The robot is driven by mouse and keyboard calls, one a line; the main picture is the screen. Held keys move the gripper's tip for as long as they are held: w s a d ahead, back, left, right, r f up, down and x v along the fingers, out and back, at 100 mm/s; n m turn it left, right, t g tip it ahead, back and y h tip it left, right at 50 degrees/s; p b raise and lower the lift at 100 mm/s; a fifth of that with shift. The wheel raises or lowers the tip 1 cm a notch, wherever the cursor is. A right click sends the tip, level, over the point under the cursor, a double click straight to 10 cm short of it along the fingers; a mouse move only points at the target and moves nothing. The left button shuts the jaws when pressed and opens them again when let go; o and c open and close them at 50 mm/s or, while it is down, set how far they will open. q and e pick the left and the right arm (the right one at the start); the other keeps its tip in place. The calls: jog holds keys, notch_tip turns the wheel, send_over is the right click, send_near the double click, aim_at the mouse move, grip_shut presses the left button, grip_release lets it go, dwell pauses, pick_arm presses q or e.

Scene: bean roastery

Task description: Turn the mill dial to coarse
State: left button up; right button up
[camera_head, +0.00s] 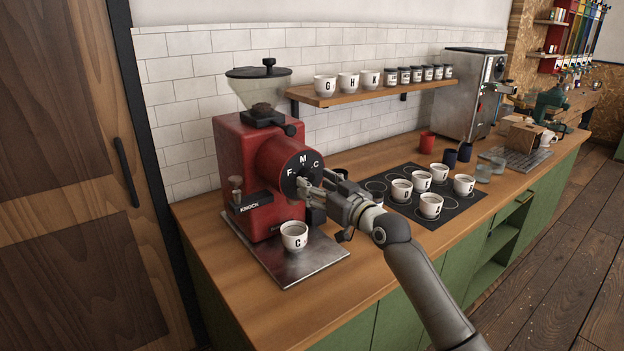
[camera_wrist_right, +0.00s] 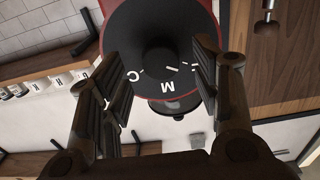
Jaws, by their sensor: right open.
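The red mill (camera_head: 240,160) stands on the counter against the tiled wall. Its round black dial (camera_head: 290,160) faces forward with F at the left, M at the top and C at the right. My right gripper (camera_head: 303,186) is at the front of the dial, hiding part of it. In the right wrist view the dial (camera_wrist_right: 150,28) appears upside down, and its central knob (camera_wrist_right: 160,60) lies between my two open fingers, apart from both. A white mark on the knob points between M and F. My left gripper is out of view.
A cup marked C (camera_head: 294,236) stands on the metal tray (camera_head: 310,262) below the dial. A black mat (camera_head: 440,217) with several lettered cups lies to the right. A wooden shelf (camera_head: 380,92) with cups and jars hangs above.

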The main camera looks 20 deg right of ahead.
jog(key=shift+x, duration=1.15)
jog(key=c, duration=1)
